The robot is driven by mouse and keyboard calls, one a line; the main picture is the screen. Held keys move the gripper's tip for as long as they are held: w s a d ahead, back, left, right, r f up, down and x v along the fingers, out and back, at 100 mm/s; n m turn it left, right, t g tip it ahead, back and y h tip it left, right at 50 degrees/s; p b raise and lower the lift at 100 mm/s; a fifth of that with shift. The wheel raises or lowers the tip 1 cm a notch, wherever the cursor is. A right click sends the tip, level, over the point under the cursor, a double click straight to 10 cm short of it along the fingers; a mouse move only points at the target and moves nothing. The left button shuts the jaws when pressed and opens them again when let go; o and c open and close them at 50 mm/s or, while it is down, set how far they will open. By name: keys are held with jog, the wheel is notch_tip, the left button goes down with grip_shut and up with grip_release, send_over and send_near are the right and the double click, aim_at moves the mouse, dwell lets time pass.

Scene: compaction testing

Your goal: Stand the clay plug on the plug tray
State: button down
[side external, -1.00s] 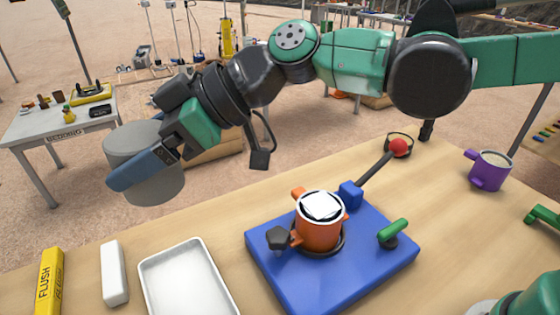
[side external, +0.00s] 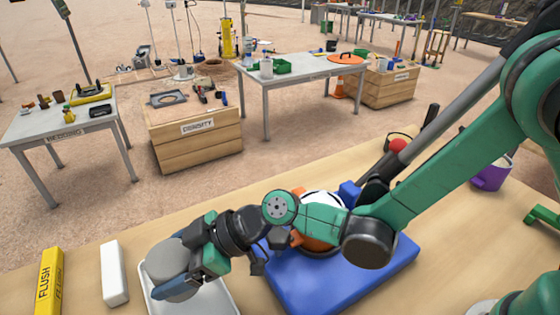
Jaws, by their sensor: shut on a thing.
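The clay plug, a thick grey cylinder (side external: 164,262), is in my gripper (side external: 186,280) at the lower left. The blue fingers are shut around its side, and they hide part of it. The plug is over the white plug tray (side external: 222,301), and with my gripper it covers most of the tray. I cannot tell whether its underside touches the tray floor, or whether it is fully upright.
A white block (side external: 114,274) and a yellow FLUSH bar (side external: 48,283) lie left of the tray. The blue base (side external: 335,283) with an orange pot (side external: 318,243) stands close on the right, partly behind my arm. A purple mug (side external: 490,175) is at the far right.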

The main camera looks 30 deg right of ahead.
jog(key=shift+f, duration=1.85)
jog(key=shift+f, duration=0.15)
grip_release()
jog(key=v, duration=1.2)
